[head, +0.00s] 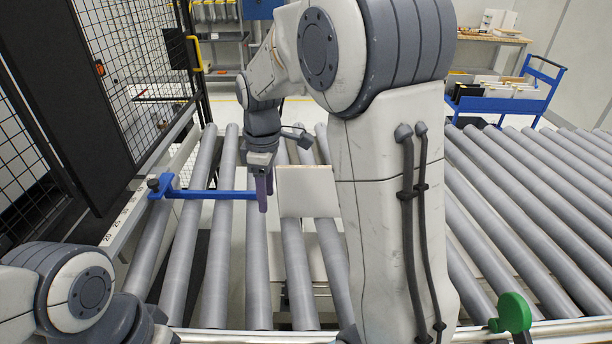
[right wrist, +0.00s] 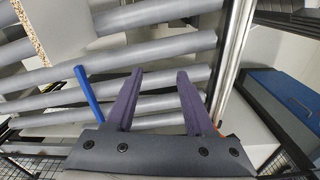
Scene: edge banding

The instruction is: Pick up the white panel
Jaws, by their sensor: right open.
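The white panel (head: 307,190) lies on the grey rollers in the middle of the head view. My right arm hides part of the space at its right. In the right wrist view the panel (right wrist: 85,25) shows at the upper left, with a speckled chipboard edge. My right gripper (head: 264,195) has purple fingers pointing down, just left of the panel and apart from it. In the right wrist view the gripper (right wrist: 160,75) is open, with nothing between its fingers. Of my left arm only a link shows at the lower left; its gripper cannot be seen.
A blue bar (head: 215,194) crosses the rollers left of my right gripper. A black mesh guard (head: 145,60) stands at the left. A green knob (head: 512,312) is on the front rail. A blue cart (head: 500,100) stands at the back right. The right-hand rollers are bare.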

